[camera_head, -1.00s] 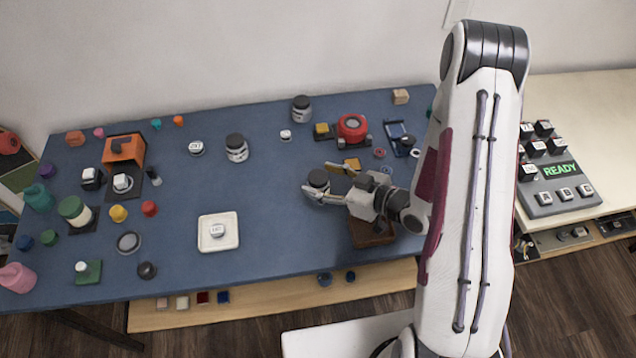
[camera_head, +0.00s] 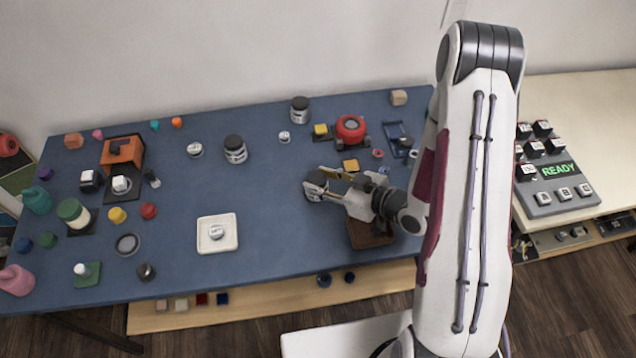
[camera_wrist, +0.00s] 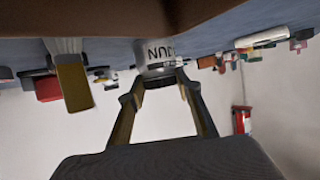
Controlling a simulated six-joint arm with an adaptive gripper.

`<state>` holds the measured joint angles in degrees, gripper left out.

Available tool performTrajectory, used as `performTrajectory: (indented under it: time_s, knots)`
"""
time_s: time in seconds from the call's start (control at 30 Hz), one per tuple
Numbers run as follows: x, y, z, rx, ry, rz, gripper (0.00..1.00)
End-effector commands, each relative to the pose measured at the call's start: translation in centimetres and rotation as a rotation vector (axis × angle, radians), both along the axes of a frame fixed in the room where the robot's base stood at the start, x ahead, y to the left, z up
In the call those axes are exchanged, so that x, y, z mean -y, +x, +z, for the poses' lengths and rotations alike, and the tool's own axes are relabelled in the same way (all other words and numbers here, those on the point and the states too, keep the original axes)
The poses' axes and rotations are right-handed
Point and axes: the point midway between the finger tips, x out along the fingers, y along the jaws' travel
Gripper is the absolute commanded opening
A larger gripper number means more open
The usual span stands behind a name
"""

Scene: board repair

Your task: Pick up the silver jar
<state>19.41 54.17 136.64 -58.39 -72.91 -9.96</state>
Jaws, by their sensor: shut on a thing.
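A silver jar with a dark lid (camera_head: 315,184) stands near the right middle of the blue table in the head view. My gripper (camera_head: 322,184) is shut on it from the right side. In the wrist view the picture is upside down, and the jar (camera_wrist: 156,58) sits between the fingertips of my gripper (camera_wrist: 160,80), with dark lettering on its pale label. Two similar jars with dark lids stand farther back, one left of centre (camera_head: 235,149) and one at the back (camera_head: 300,110). I cannot tell whether the held jar touches the table.
A brown block (camera_head: 370,236) lies just below my gripper, near the table's front edge. A white tray (camera_head: 231,242) holds a small labelled piece. The table between tray and jar is clear.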

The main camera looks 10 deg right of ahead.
Motion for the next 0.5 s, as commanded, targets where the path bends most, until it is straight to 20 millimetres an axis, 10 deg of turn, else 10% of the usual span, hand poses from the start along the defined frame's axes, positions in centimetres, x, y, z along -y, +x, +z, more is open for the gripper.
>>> performTrajectory:
  time_s: [0.5]
  knots:
    - [0.0,0.1,1.6,0.002,0.001,0.0,0.09]
